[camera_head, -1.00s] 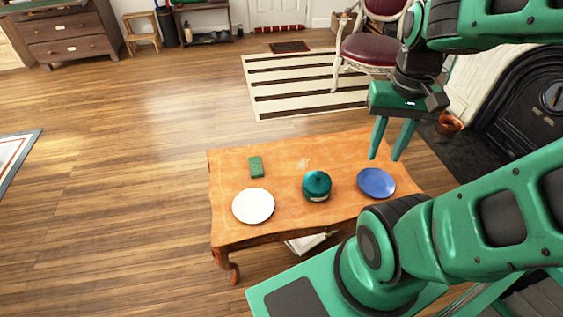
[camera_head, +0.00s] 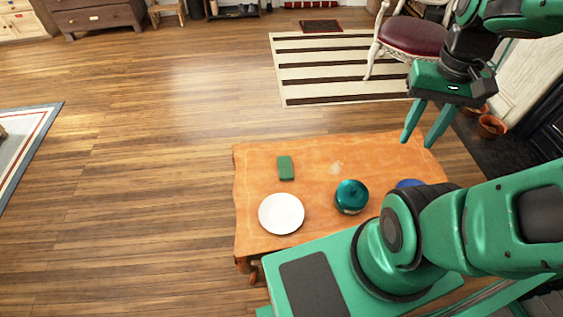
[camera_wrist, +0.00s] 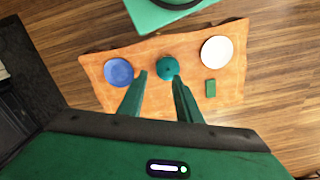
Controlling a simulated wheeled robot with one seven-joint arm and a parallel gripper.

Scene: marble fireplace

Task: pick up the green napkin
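The green napkin (camera_head: 285,168) is a small folded rectangle lying flat on the wooden table (camera_head: 315,152), behind the white plate. It also shows in the wrist view (camera_wrist: 210,88), right of the fingers. My gripper (camera_head: 425,140) is up above the table's far right part, apart from the napkin and to its right. In the wrist view its two fingers (camera_wrist: 160,80) are spread apart with nothing held between them.
A white plate (camera_head: 281,213) and a teal lidded pot (camera_head: 351,196) stand on the table. A blue plate (camera_wrist: 119,72) lies at the other end, mostly hidden by my arm in the head view. A chair (camera_head: 415,38) stands behind. Floor left of the table is clear.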

